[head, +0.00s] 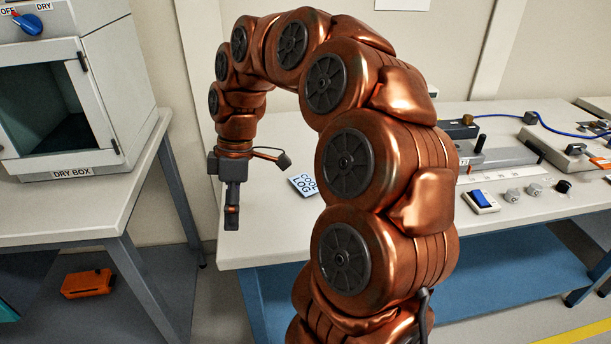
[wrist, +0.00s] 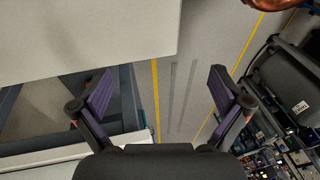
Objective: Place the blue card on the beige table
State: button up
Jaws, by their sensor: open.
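A light blue card (head: 304,184) with dark lettering, apparently "COOL LOG", lies on the pale beige table (head: 262,232) in the head view, just left of my arm, which may cover its right edge. The card does not show in the wrist view. My gripper (head: 231,218) points down near the table's left end, left of the card and apart from it. In the wrist view my gripper (wrist: 160,82) has its two fingers spread wide with nothing between them. A pale tabletop (wrist: 80,30) fills the upper left of that view.
A dry box (head: 75,100) stands on another bench at left, with an orange case (head: 88,283) below. A blue rocker switch (head: 482,201), several knobs and metal devices occupy the table's right part. The wrist view shows floor with yellow lines and electronics (wrist: 275,155) at lower right.

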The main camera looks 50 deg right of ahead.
jog(key=w+d+r+n+t+y+p, duration=0.1)
jog(key=w+d, duration=0.1)
jog(key=d, duration=0.4)
jog(key=w+d+r+n+p, duration=0.2)
jog(key=d, duration=0.4)
jog(key=n+t+p, duration=0.1)
jog(key=p, duration=0.1)
send_near(306, 183)
jog(key=shift+w+a+f, duration=0.1)
jog(key=shift+a, duration=0.45)
jog(key=shift+d+f, duration=0.25)
jog(key=shift+f, duration=0.1)
jog(key=shift+x, duration=1.05)
jog(key=shift+p+x, duration=0.4)
jog(key=shift+x, duration=2.2)
jog(key=shift+d, duration=0.2)
jog(key=shift+c, duration=0.2)
